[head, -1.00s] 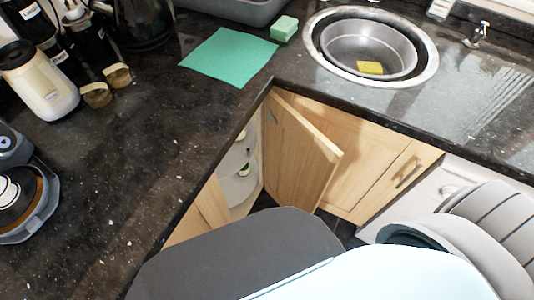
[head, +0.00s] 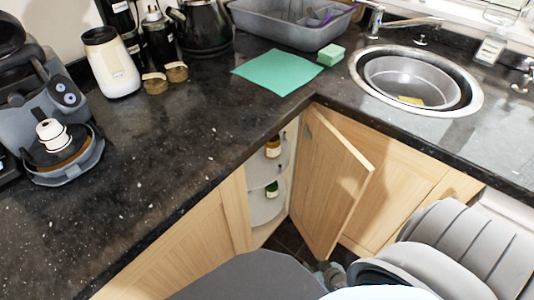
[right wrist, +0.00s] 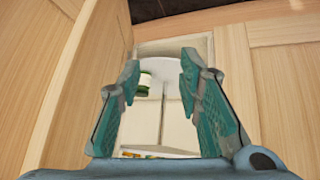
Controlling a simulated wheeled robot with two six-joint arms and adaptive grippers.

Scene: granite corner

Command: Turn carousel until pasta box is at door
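The carousel (head: 266,210) shows as rounded grey shelves inside the open corner cupboard in the head view. Bottles stand on it: one with a yellowish label (head: 272,147) above, and a green one (head: 271,189) lower down. I cannot make out a pasta box. The wooden door (head: 333,190) stands open. My right gripper (head: 331,274) is low by the door's bottom edge in the head view, partly hidden. In the right wrist view it (right wrist: 160,66) is open and empty, facing the cupboard opening. A green-and-white container (right wrist: 144,82) shows between its fingers. My left gripper is out of view.
The dark granite counter (head: 180,160) overhangs the cupboard. It carries a green cloth (head: 277,72), a coffee machine (head: 50,110) and a white grinder-like appliance (head: 110,62). The sink (head: 418,80) is at right. Floor space shows only narrowly beneath the door.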

